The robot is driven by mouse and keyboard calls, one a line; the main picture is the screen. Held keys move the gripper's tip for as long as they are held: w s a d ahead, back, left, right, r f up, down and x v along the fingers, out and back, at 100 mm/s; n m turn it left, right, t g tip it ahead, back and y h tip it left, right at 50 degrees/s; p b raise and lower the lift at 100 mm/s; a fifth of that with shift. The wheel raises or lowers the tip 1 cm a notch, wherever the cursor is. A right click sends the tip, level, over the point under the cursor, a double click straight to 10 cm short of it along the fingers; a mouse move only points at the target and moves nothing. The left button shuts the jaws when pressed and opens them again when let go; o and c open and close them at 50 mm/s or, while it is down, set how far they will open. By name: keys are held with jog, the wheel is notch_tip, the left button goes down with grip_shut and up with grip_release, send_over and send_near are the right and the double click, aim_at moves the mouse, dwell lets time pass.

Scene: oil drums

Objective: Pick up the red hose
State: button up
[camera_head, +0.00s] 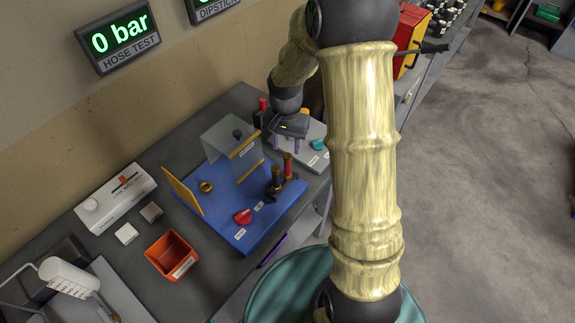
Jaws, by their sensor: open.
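I cannot make out a clear red hose in the head camera view. Small upright red-topped parts (287,165) stand in dark holders at the right side of a blue test board (262,228). Another red-topped part (262,104) stands at the back, just left of my gripper. My gripper (284,143) points down over the bench behind the blue board, its fingers apart. I see nothing between them. It is beside the back red-topped part, and I cannot tell whether they touch. My arm hides part of the bench's right side.
A red knob (242,216), a clear cover (231,147) and a yellow plate (182,192) are on the board. An orange bin (171,256) and a white box (115,203) stand left. A teal drum (288,283) stands below the bench edge. Floor at right is clear.

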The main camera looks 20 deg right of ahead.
aim_at(287, 156)
notch_tip(287, 156, down, 4)
jog(key=shift+r+p, duration=0.15)
jog(key=shift+p, duration=0.15)
jog(key=shift+s+f+p, duration=0.1)
jog(key=shift+f+p, duration=0.2)
jog(key=shift+f, duration=0.1)
jog(key=shift+s+d+f+p, duration=0.15)
jog(key=shift+f+p, duration=0.55)
jog(key=shift+f, duration=1.5)
grip_shut()
jog(key=shift+r, duration=0.15)
